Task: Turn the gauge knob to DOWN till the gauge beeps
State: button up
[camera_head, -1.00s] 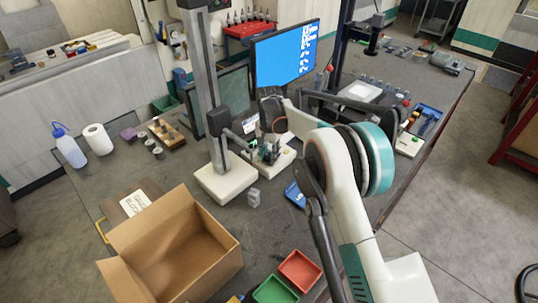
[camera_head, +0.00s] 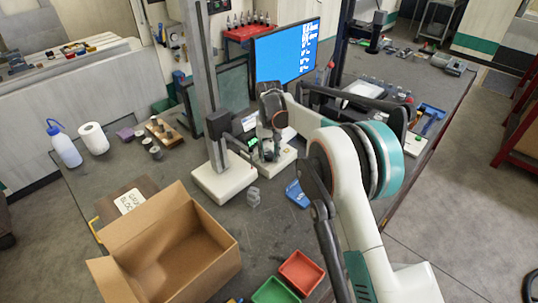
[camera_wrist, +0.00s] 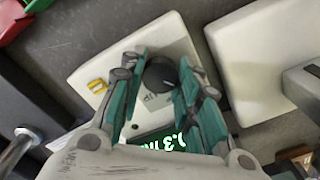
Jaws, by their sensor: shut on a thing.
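The gauge's dark round knob (camera_wrist: 158,73) sits on a pale plate in the wrist view, with small markings beside it. My gripper (camera_wrist: 160,78) has its teal fingers on either side of the knob and is shut on it. The gauge's display (camera_wrist: 158,142) shows green digits, partly hidden by my gripper; about "0.3" can be read, the rest is cut off. In the head view my gripper (camera_head: 268,152) is over the gauge's white base (camera_head: 274,168); the knob is hidden there.
A grey column on a white base (camera_head: 222,182) stands just left of the gauge. A small grey block (camera_head: 253,197) and a blue item (camera_head: 297,194) lie in front. An open cardboard box (camera_head: 180,250), a red bin (camera_head: 301,271) and a green bin (camera_head: 273,291) are nearer.

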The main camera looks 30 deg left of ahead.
aim_at(269, 154)
jog(key=shift+n, duration=0.3)
jog(key=o, duration=1.1)
notch_tip(269, 154, up, 12)
dwell(0.5)
